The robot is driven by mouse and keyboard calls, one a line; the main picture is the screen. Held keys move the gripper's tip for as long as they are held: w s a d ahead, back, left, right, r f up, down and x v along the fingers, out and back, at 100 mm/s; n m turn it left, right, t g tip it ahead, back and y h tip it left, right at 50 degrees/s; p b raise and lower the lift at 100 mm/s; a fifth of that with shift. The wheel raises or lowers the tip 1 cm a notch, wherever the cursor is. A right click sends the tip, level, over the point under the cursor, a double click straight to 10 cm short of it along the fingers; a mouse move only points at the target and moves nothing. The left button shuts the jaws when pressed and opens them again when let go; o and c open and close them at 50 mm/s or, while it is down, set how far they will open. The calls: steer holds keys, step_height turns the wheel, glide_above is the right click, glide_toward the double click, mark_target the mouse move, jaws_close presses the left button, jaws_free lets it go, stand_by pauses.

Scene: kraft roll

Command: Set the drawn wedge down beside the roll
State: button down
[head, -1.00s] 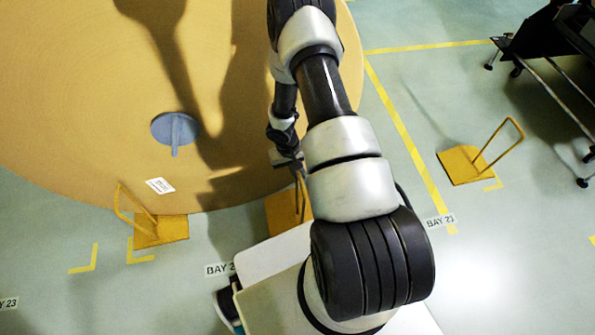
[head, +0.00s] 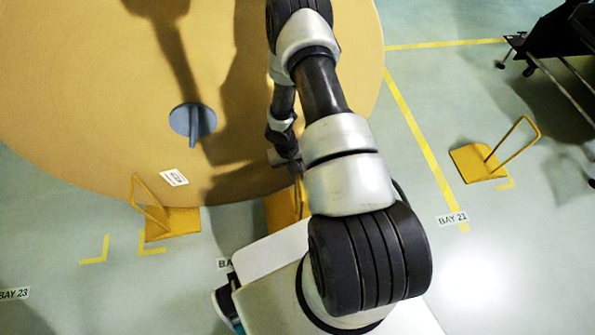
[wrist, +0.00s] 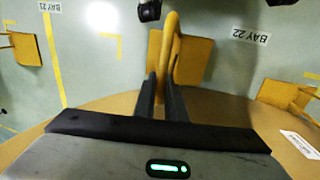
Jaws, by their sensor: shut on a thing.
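The kraft roll (head: 90,120) is a huge tan disc seen from above, with a grey-blue core plug (head: 193,121). My gripper (wrist: 161,88) is shut on the upright handle loop of a yellow wedge (wrist: 190,55). In the head view my gripper (head: 296,172) is small, and the arm partly hides the held wedge (head: 283,209). This wedge appears close by the roll's near edge. I cannot tell whether its base touches the floor. A second yellow wedge (head: 178,222) stands by the roll to the left. A third wedge (head: 475,165) stands apart on the right.
Floor labels BAY 21 (head: 452,219) and BAY 23 (head: 14,294) and yellow floor lines (head: 420,135) mark the bays. A dark wheeled frame (head: 555,50) stands at the upper right. Floor between the roll and the right wedge is clear.

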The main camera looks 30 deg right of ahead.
step_height(320, 180, down, 6)
steer(key=b, duration=0.3)
stand_by(0.3)
steer(key=shift+f, duration=0.1)
steer(key=shift+w+b, duration=0.15)
steer(key=shift+b, duration=0.3)
stand_by(0.3)
steer(key=shift+f+b, duration=0.5)
steer(key=shift+f, duration=0.1)
stand_by(0.6)
steer(key=c, duration=1.9)
jaws_free()
steer(key=shift+r, duration=0.1)
steer(key=shift+o, duration=0.8)
steer(key=a+r+p, duration=0.3)
steer(key=r+p, duration=0.1)
steer(key=r, duration=1.3)
steer(key=shift+w+a, duration=0.15)
steer(key=shift+w, duration=0.25)
